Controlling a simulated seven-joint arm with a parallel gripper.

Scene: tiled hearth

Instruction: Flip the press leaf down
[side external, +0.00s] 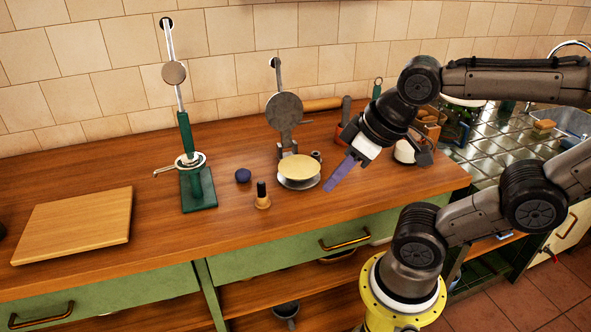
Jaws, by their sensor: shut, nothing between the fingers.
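The press (299,184) stands near the middle of the wooden counter. Its round grey leaf (284,111) is raised upright at the back, with a handle pointing up towards the tiled wall. A pale yellow flat disc (298,168) lies on the press's lower plate. My gripper (341,173) is to the right of the press, pointing down and left. Its purple fingers are shut with nothing between them. The fingertips are close to the plate's right edge in the picture; I cannot tell whether they touch it.
A green-based stand with a tall lever (184,135) is left of the press. A small wooden-handled stamp (262,197) and a dark blue knob-like object (243,175) are in front. A wooden board (75,224) lies far left. An orange-red container (351,136) stands behind my gripper.

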